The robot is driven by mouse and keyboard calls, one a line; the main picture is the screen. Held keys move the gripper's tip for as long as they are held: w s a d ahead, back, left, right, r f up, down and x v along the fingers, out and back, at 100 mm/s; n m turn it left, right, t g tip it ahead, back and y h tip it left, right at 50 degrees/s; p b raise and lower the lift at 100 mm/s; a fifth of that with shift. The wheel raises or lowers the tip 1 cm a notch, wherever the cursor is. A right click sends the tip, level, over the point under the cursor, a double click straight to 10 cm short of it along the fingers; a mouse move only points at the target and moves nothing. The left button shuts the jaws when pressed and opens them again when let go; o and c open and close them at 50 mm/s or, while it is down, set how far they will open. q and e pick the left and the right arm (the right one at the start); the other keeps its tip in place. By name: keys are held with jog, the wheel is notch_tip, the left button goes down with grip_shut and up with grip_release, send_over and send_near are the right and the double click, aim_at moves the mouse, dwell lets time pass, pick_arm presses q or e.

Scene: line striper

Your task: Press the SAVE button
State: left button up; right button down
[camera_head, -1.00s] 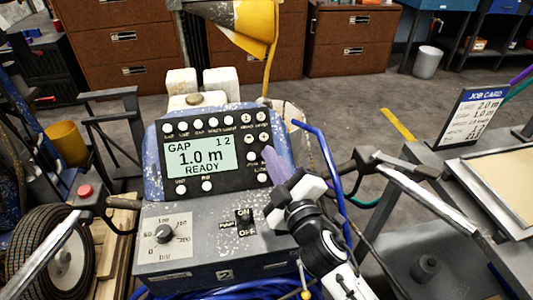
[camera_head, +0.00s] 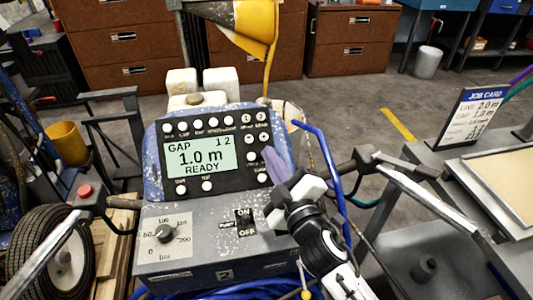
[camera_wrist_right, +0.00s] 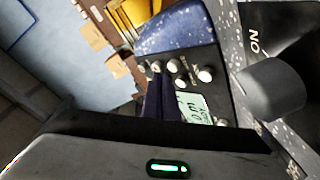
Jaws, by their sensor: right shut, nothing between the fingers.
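The control panel (camera_head: 166,158) of the line striper carries rows of round white buttons around a green display (camera_head: 200,158), which reads GAP, 1.0 m and READY. The button labels are too small to read surely, so I cannot tell which one is SAVE. My right gripper (camera_head: 270,160) is shut and empty, its purple-tinted fingers pointing at the panel's right edge, by the lower-right button (camera_head: 262,177). Contact with a button cannot be made out. In the right wrist view the dark fingers (camera_wrist_right: 162,98) cover part of the panel beside several buttons. My left gripper is out of view.
Below the panel are a dial (camera_head: 165,233) and an ON/OFF switch (camera_head: 245,223). A job card (camera_head: 477,115) stands at the right.

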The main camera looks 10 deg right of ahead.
jog(key=shift+w+f, duration=0.3)
jog(key=shift+w+f+b, duration=0.3)
jog(key=shift+f+b, duration=0.05)
jog(key=shift+b, duration=0.15)
dwell(0.8)
jog(key=shift+r, duration=0.1)
jog(key=shift+s+r+p, duration=0.55)
jog(key=shift+s+p, duration=0.05)
jog(key=shift+p, duration=0.1)
jog(key=shift+r, duration=0.1)
jog(key=s+r+p, duration=0.3)
jog(key=shift+s+r, duration=0.15)
jog(key=shift+s, duration=0.1)
